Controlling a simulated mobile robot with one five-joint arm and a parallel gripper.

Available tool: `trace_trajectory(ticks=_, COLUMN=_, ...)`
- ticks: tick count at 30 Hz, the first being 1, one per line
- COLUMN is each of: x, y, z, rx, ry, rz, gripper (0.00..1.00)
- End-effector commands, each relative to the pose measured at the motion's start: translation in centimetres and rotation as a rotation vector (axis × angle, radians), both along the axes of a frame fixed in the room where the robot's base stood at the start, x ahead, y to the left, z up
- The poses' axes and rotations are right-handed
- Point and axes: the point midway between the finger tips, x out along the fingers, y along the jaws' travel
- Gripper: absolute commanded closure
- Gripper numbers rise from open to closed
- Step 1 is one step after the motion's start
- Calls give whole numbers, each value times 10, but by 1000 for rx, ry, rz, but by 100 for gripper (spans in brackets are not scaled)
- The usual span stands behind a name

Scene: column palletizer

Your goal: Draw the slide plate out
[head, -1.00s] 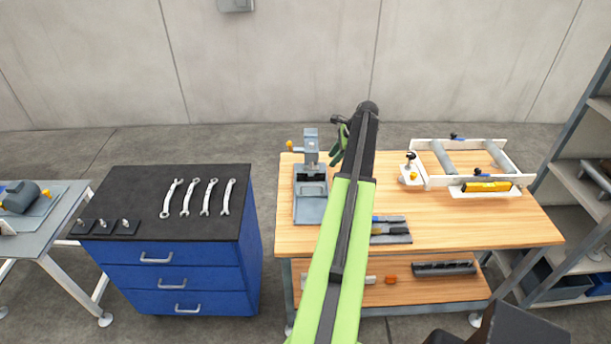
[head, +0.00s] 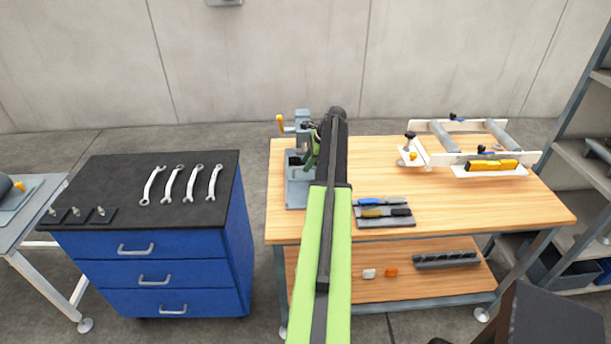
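My gripper (head: 312,150), with green fingers, is at the fixture's right side by the column. Contact cannot be made out, and the fingers are too small and covered to show their opening.
The wooden workbench (head: 465,210) also holds a tool tray (head: 386,222) right of my arm and a white roller frame (head: 440,160) with a yellow level (head: 492,165). A blue drawer cabinet (head: 145,272) with several wrenches stands left. Grey shelving (head: 580,160) stands right.

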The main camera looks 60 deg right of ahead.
Motion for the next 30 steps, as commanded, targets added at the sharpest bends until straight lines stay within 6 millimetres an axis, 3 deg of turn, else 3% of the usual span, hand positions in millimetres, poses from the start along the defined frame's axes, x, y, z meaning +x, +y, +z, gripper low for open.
trace_trajectory(ticks=2, x=4, y=1, z=-13, rx=0, ry=0, rz=1, gripper=66)
trace_trajectory(ticks=11, x=6, y=1, z=-12, rx=0, ry=0, rz=0, gripper=67)
trace_trajectory(ticks=19, x=7, y=2, z=-12, rx=0, ry=0, rz=1, gripper=100)
trace_trajectory(ticks=30, x=7, y=1, z=-12, rx=-2, ry=-1, rz=1, gripper=100)
